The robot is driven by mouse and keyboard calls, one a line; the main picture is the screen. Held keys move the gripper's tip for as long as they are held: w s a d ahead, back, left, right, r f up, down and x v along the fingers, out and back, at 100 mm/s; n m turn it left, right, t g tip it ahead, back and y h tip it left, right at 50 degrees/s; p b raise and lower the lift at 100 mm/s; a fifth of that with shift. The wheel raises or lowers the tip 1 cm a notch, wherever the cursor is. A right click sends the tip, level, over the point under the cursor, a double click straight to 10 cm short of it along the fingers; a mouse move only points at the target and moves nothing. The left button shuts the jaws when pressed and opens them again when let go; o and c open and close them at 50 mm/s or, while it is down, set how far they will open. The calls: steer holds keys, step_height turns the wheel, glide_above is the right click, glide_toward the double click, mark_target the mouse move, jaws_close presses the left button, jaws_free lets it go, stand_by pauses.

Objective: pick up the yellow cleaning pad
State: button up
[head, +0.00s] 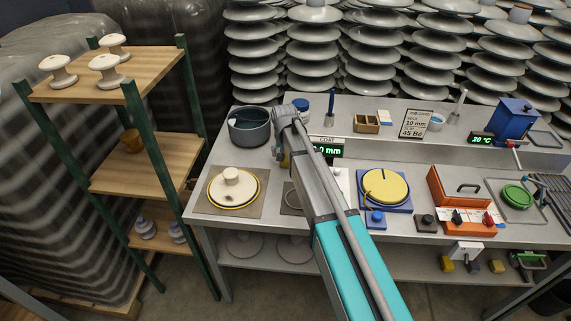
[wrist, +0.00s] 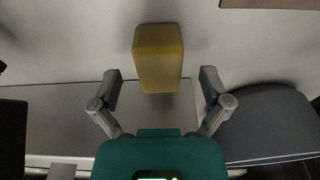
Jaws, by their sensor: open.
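The yellow cleaning pad (wrist: 158,58) is a block near the middle of the wrist view, on a pale grey surface. My gripper (wrist: 160,76) is open and empty, with one finger on each side of the pad in the picture and clear gaps to both. How far the fingertips are above the pad I cannot tell. In the head view my gripper (head: 281,150) points down over the bench, just right of the dark pot. There the pad is mostly hidden by my arm.
The dark grey pot (head: 249,127) stands close to my gripper on the left. A disc on a mat (head: 214,209) lies in front. A blue-lidded jar (head: 301,109) and a display sign (head: 327,149) are close by on the right. A wooden shelf rack (head: 159,162) stands left.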

steer(key=shift+w+f+b, duration=0.15)
steer(key=shift+f+b, duration=0.4)
steer(key=shift+f, duration=0.25)
steer(key=shift+c, duration=0.2)
steer(key=c, duration=1.1)
